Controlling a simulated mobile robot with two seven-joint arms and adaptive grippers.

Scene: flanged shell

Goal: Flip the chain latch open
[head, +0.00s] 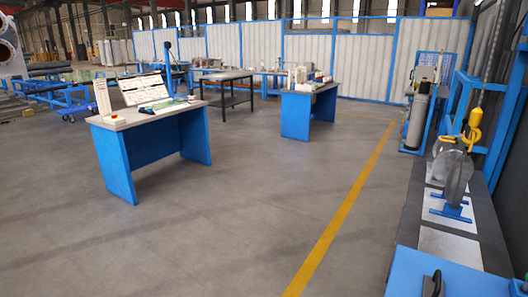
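No chain latch can be made out at this distance. A yellow lifting device (474,125) hangs at the right side, above and close to a grey round flanged part (458,175). The flanged part stands upright on a small blue stand (451,209). Any latch on the lifting device is too small to tell. Neither of my grippers is in view.
A low dark bench with pale plates (449,245) runs along the right. A blue surface with a dark handle (432,284) is at bottom right. A blue desk with a control panel (150,130) stands left of centre. The grey floor beside the yellow line (345,210) is clear.

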